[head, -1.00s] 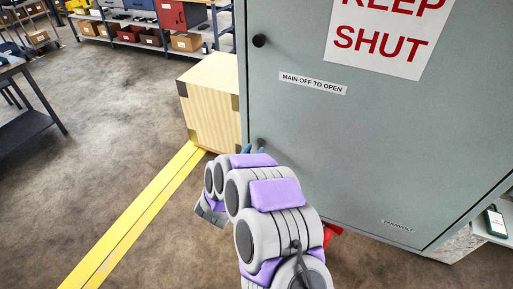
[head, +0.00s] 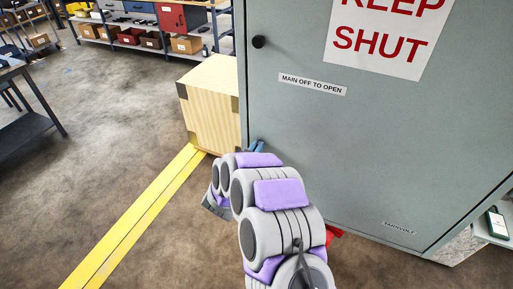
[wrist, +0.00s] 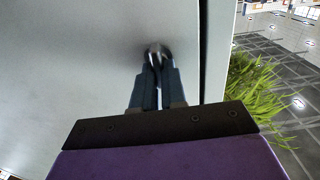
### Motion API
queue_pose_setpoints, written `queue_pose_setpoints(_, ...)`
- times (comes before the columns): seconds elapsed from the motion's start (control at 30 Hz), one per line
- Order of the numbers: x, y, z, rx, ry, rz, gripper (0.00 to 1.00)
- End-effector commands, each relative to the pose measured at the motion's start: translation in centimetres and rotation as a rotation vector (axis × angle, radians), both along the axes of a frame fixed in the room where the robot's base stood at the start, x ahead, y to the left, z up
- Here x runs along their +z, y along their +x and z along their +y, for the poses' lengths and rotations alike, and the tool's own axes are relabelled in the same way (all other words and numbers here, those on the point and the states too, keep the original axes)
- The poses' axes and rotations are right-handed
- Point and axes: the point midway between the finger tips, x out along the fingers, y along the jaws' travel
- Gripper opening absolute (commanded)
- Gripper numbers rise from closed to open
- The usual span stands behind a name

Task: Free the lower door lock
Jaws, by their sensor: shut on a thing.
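The grey cabinet door (head: 350,140) fills the right of the head view, with a dark round upper lock (head: 259,41) near its left edge. The lower door lock (wrist: 156,50) shows in the wrist view as a small dark, shiny knob near the door's edge. My gripper (wrist: 155,62) has its blue-grey fingers close together on this lock. In the head view my gripper (head: 256,146) is at the door's lower left edge, and its fingertips hide the lock. The door looks closed.
A pale wooden crate (head: 212,108) stands left of the cabinet, close to my gripper. Yellow floor tape (head: 130,222) runs toward it. A red object (head: 333,233) shows beside my arm. Shelves with bins (head: 150,38) stand at the back.

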Motion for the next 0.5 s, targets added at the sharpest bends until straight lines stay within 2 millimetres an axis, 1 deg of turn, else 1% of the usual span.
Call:
queue_pose_setpoints(0.33,0.06,0.01,0.19,0.003,-0.004,0.000,0.00)
queue_pose_setpoints(0.5,0.24,0.02,0.27,0.003,-0.034,0.011,0.00)
